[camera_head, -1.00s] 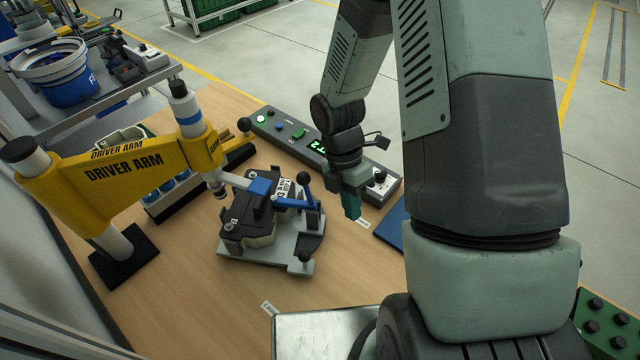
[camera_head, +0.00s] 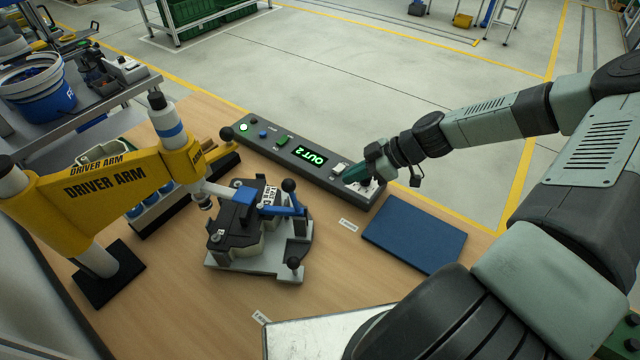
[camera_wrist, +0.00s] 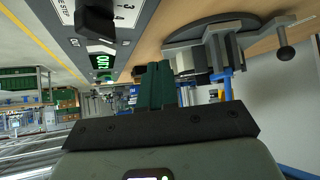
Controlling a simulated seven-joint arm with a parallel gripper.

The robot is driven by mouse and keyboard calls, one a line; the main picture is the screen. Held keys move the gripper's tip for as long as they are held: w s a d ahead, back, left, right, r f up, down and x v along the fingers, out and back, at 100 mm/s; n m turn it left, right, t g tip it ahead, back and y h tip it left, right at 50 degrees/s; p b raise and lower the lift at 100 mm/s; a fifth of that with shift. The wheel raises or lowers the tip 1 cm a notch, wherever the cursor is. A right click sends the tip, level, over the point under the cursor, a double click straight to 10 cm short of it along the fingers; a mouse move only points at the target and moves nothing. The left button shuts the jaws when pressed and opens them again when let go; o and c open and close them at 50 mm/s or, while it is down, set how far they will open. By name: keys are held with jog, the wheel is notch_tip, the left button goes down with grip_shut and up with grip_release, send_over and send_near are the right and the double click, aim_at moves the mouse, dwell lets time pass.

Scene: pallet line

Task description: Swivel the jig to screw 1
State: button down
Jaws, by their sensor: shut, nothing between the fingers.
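The jig (camera_head: 250,240) sits on the wooden table, a grey base with a black and beige part on it, a blue clamp (camera_head: 283,209) and black ball knobs. It also shows at the upper right of the wrist view (camera_wrist: 215,32). The yellow driver arm (camera_head: 110,185) reaches over from the left, its tip (camera_head: 205,203) close to the jig's rear left side. My gripper (camera_head: 353,176) is shut and empty, at the right end of the control panel (camera_head: 270,150), away from the jig. In the wrist view its green fingers (camera_wrist: 156,86) are together.
The panel has a lit green display (camera_head: 311,155) that seems to read OUT2, several buttons and a black selector knob (camera_wrist: 96,22) near my fingers. A blue mat (camera_head: 414,234) lies right of the jig. A metal plate (camera_head: 315,335) is at the front.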

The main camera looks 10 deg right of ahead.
jog(key=x, duration=1)
jog(key=shift+s+r, duration=0.1)
jog(key=a, duration=0.1)
jog(key=w+a, duration=0.1)
jog(key=a, duration=0.1)
jog(key=shift+a, duration=0.4)
